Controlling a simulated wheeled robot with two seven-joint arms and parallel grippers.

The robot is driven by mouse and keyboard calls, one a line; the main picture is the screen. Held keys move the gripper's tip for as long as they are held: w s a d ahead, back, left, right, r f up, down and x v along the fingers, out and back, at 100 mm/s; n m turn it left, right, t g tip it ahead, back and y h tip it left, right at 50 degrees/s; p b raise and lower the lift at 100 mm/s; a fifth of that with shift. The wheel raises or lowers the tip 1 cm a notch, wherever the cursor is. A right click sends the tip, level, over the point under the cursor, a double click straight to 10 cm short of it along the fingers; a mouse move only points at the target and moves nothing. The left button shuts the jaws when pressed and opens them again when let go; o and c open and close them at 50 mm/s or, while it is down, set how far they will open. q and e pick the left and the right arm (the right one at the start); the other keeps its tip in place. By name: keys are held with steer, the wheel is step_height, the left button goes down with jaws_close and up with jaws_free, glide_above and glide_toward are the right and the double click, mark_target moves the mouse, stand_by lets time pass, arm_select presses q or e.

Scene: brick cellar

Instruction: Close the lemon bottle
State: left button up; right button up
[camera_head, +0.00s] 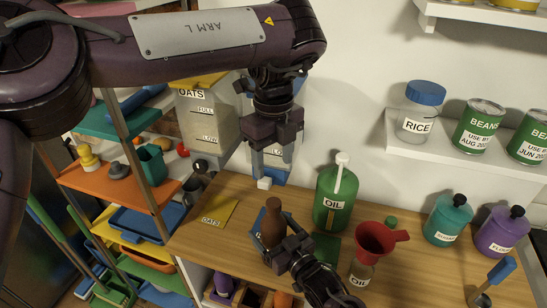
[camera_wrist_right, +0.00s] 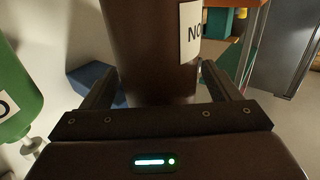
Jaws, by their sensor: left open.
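A brown bottle (camera_head: 272,228) with a narrow neck stands upright over the front left part of the counter. It fills the middle of the right wrist view (camera_wrist_right: 155,60), where a white label starting "NO" is partly cut off. I cannot read "lemon" on any bottle. My right gripper (camera_head: 290,243) has its fingers on both sides of the brown bottle, seemingly against it.
A green oil bottle (camera_head: 334,200), a red funnel (camera_head: 375,240) on a small oil bottle (camera_head: 361,274), and teal (camera_head: 447,220) and purple (camera_head: 499,232) bottles stand to the right. An oats dispenser (camera_head: 205,120) is at the left. A shelf (camera_head: 430,153) holds jars and cans.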

steer(key=b+v, duration=0.2)
steer(key=v, duration=0.5)
steer(key=shift+s+d, duration=0.2)
steer(key=shift+s, duration=0.15)
steer(key=shift+s, duration=0.1)
